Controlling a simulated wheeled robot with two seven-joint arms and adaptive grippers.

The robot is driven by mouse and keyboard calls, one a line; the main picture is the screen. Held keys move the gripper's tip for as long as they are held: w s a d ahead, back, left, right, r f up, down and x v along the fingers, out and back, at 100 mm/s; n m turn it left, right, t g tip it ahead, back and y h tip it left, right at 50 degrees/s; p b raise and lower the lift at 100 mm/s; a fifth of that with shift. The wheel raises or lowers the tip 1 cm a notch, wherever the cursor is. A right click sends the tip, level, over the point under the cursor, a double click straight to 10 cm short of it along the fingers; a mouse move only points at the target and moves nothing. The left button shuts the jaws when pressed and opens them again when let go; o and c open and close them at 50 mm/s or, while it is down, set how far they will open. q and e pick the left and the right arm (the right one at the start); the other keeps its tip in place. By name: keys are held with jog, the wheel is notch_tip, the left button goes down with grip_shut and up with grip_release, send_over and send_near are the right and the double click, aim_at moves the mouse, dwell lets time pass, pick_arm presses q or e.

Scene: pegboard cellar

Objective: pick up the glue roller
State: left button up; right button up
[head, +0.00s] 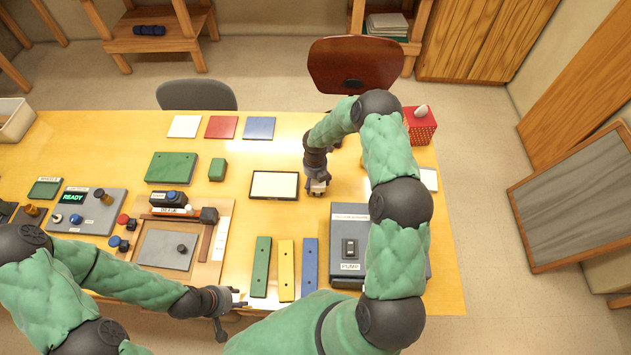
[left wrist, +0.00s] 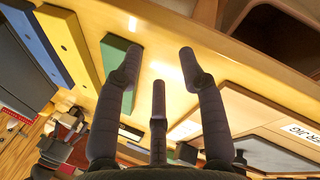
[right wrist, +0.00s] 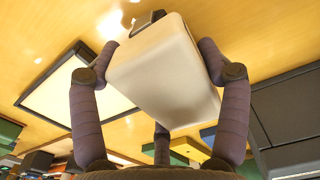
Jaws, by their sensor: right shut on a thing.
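The glue roller, a cream rounded block with a small dark part at one end, fills the middle of the right wrist view (right wrist: 165,75). My right gripper (right wrist: 165,65) is shut on it, with fingers on both its sides. In the head view my right gripper (head: 318,184) is right of the white panel, and the roller shows only as a small pale patch between the fingers. I cannot tell whether it touches the table. My left gripper (head: 238,298) is open and empty at the table's front edge; its spread fingers show in the left wrist view (left wrist: 160,65).
A black-framed white panel (head: 274,185) lies beside the right gripper. Green (head: 261,267), yellow (head: 286,270) and blue (head: 309,268) bars lie in front. A grey pump box (head: 350,222) stands right, partly behind my arm. A red tissue box (head: 421,128) is at the back right.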

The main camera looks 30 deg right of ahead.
pick_arm(q)
jog(key=shift+r+p, duration=0.65)
jog(key=shift+r, duration=0.15)
pick_arm(e)
notch_tip(320, 180, up, 3)
jog(key=shift+w+f, duration=0.1)
jog(key=shift+f, duration=0.1)
pick_arm(q)
notch_tip(320, 180, up, 3)
jog(key=p, duration=0.2)
jog(key=shift+f+p, duration=0.15)
jog(key=shift+p, duration=0.2)
pick_arm(e)
jog(key=w+a+r, duration=0.6)
jog(key=a+r, duration=0.4)
jog(key=a, duration=0.2)
jog(key=shift+w+a, duration=0.15)
jog(key=shift+a, duration=0.1)
jog(key=o, duration=0.8)
jog(key=c, duration=0.4)
jog(key=shift+c, duration=0.2)
